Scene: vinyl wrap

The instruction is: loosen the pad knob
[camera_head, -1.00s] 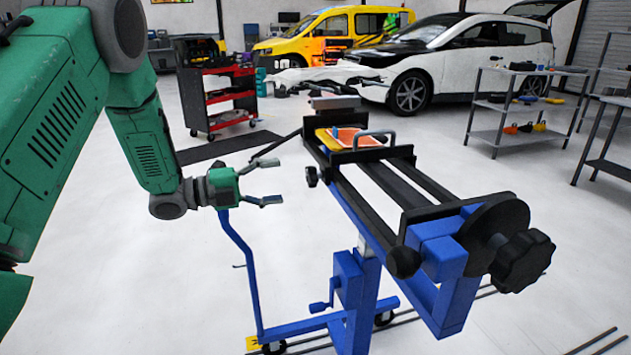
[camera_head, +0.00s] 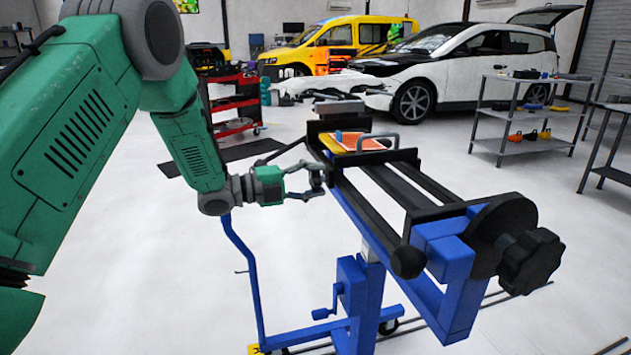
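The pad knob (camera_head: 316,179) is a small black knob on the left side of the blue-and-black stand (camera_head: 345,197), below its far end. My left gripper (camera_head: 318,179) reaches it from the left, with one finger above and one below it. The fingers look closed in on the knob and partly cover it; the exact contact is too small to see clearly. A much larger black knob (camera_head: 530,261) sits at the stand's near right end, with nothing at it. My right gripper is not in view.
An orange-and-yellow tray (camera_head: 346,140) and a grey handle (camera_head: 378,137) are on top of the stand. A blue crank (camera_head: 328,311) sticks out low on its left. A red tool cart (camera_head: 235,103) stands behind my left arm. Shelves (camera_head: 525,115) are at the right.

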